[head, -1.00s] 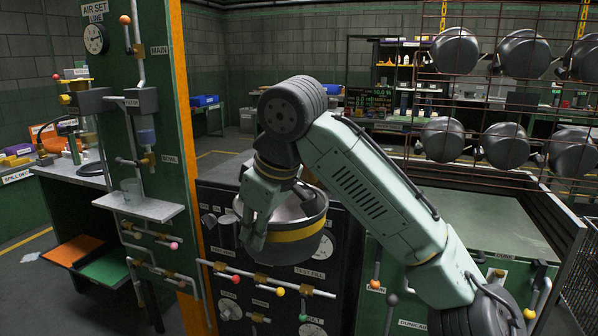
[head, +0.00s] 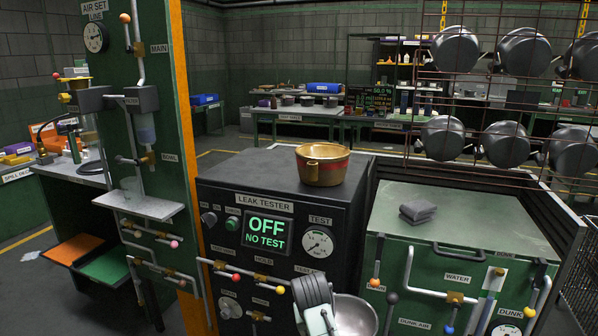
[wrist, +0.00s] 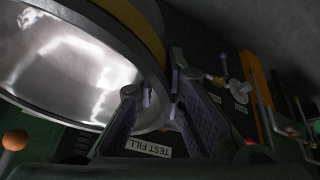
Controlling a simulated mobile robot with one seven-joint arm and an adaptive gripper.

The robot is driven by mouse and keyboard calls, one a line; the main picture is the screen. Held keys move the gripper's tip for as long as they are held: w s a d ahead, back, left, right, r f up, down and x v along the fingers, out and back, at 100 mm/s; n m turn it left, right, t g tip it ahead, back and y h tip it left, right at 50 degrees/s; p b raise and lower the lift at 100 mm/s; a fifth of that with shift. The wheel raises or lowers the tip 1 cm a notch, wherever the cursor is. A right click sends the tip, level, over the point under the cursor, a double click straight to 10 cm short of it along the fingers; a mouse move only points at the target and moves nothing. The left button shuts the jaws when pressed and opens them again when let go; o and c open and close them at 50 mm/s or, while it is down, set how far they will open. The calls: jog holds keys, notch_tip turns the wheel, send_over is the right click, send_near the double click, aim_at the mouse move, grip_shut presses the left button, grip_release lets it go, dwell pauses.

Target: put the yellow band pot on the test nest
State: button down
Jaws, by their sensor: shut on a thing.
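The yellow band pot (wrist: 70,65) fills the upper left of the wrist view, its shiny bare inside facing the camera and a strip of its yellow band at the top. My gripper (wrist: 161,97) is shut on its rim, one finger on each side of the wall. In the head view the pot (head: 357,317) shows only partly at the bottom edge, low in front of the leak tester (head: 222,180); its band is hidden there.
The tester front carries valve handles, pipes and a gauge (head: 318,243); its screen (head: 266,232) reads OFF, NO TEST. A green tank (head: 470,220) with a folded grey cloth (head: 418,211) stands right. Dark pots (head: 455,50) hang on a rack above. An orange-edged panel stands left.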

jog(key=s+a+f+m, duration=0.1)
jog(key=s+a+f, duration=0.1)
jog(key=s+f, duration=0.5)
jog(key=s+a+f+m, duration=0.1)
jog(key=s+f, duration=0.6)
jog(key=f, duration=0.9)
jog(key=shift+s+a+h, duration=0.35)
jog(key=shift+a+h, duration=0.05)
